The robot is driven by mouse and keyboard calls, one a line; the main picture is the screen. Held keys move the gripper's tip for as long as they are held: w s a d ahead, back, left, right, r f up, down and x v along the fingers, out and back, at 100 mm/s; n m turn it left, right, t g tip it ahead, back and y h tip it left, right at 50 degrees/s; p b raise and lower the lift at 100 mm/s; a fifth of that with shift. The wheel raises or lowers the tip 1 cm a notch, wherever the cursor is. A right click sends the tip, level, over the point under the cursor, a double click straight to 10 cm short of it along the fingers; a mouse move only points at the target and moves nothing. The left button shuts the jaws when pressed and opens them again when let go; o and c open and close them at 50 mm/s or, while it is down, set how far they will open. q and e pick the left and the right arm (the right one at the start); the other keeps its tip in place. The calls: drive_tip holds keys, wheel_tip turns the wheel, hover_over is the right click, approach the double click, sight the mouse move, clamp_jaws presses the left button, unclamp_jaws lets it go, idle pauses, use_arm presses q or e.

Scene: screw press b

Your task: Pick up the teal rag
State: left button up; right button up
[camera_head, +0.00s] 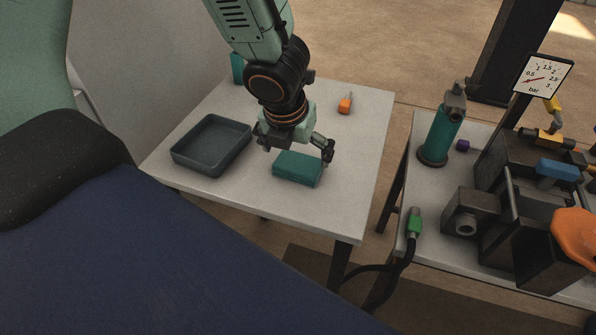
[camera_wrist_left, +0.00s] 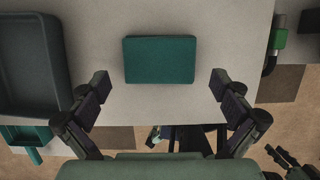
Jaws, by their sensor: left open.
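The teal rag (camera_head: 297,169) is a folded, block-like teal piece lying flat on the small light-grey table (camera_head: 352,190). In the left wrist view the rag (camera_wrist_left: 160,60) lies level, ahead of and between the two fingers. My left gripper (camera_head: 297,150) hangs over the table just behind the rag in the head view. In the left wrist view my left gripper (camera_wrist_left: 163,98) has its fingers spread wide with nothing between them. No contact with the rag shows.
A dark grey tray (camera_head: 212,143) stands left of the rag. A small orange item (camera_head: 345,104) lies at the table's back. A second table at the right holds a teal cylinder (camera_head: 440,130), a green-ended hose (camera_head: 414,222) and a gauge (camera_head: 543,76). A gap separates the tables.

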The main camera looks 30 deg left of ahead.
sight(298, 163)
use_arm(q)
drive_tip(key=b+x, duration=0.1)
drive_tip(key=x, duration=0.3)
drive_tip(key=shift+w+r+b, duration=0.1)
drive_tip(key=shift+b, duration=0.3)
drive_tip(key=shift+s+r, duration=0.2)
drive_tip(key=shift+s, duration=0.05)
drive_tip(key=shift+d, duration=0.1)
drive_tip(key=shift+c, duration=0.7)
drive_tip(key=shift+w+f, duration=0.1)
drive_tip(key=shift+w, duration=0.05)
drive_tip(key=c, duration=0.9)
drive_tip(key=shift+o, duration=0.2)
drive_tip(key=shift+r+p, duration=0.65)
wheel_tip(298, 163, up, 9)
drive_tip(key=p, duration=0.7)
drive_tip(key=shift+p, duration=0.4)
use_arm(e)
wheel_tip(298, 163, up, 7)
drive_tip(key=shift+w+f, duration=0.15)
drive_tip(key=shift+f, duration=0.05)
use_arm(q)
drive_tip(key=shift+f, duration=0.1)
